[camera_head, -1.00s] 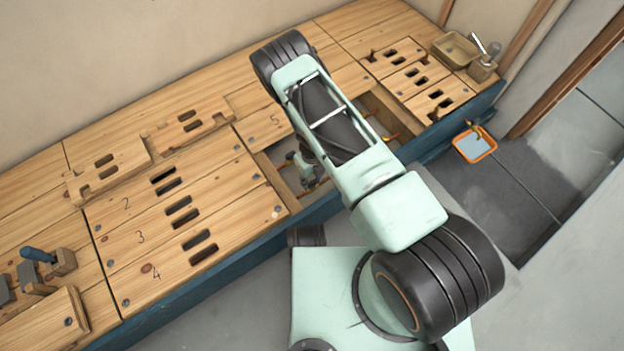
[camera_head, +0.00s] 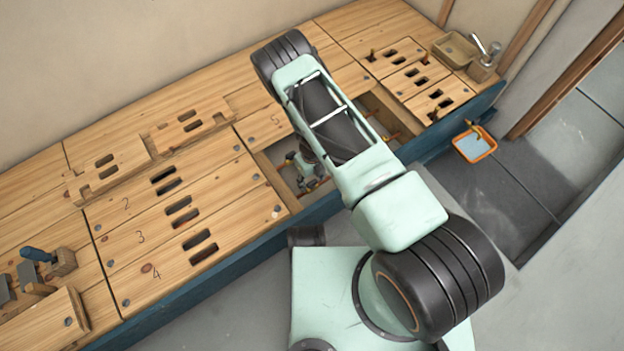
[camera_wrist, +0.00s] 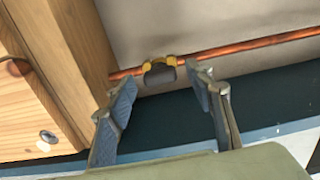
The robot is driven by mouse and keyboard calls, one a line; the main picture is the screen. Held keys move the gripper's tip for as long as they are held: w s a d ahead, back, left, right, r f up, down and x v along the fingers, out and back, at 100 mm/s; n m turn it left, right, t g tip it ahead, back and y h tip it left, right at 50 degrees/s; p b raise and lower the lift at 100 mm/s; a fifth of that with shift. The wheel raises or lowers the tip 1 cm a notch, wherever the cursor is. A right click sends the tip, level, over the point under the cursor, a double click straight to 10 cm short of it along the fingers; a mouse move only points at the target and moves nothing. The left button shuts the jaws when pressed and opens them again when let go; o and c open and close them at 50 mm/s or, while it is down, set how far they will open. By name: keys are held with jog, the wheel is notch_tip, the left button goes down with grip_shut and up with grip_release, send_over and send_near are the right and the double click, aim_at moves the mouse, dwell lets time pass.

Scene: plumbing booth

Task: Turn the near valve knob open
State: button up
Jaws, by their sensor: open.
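The near valve knob (camera_wrist: 160,76) is a dark grey cap with yellow fittings on a copper pipe (camera_wrist: 240,52), seen in the wrist view near the top middle. My gripper (camera_wrist: 170,82) is open, with one blue-padded finger on each side of the knob in the picture. Nothing is between the pads except the view of the knob, and I cannot tell how deep the fingertips reach relative to it. In the head view, part of my gripper (camera_head: 312,178) shows in the opening of the wooden deck, and my arm hides most of that opening, including the knob.
A wooden beam (camera_wrist: 68,50) stands close on the left in the wrist view, and a blue edge board (camera_wrist: 270,95) runs below the pipe. In the head view, slotted deck panels (camera_head: 170,235) lie left of the opening. An orange-rimmed tray (camera_head: 474,145) is at the right.

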aim_at(312, 182)
jog(key=shift+r, duration=0.15)
notch_tip(312, 182, up, 12)
dwell(0.5)
dwell(0.4)
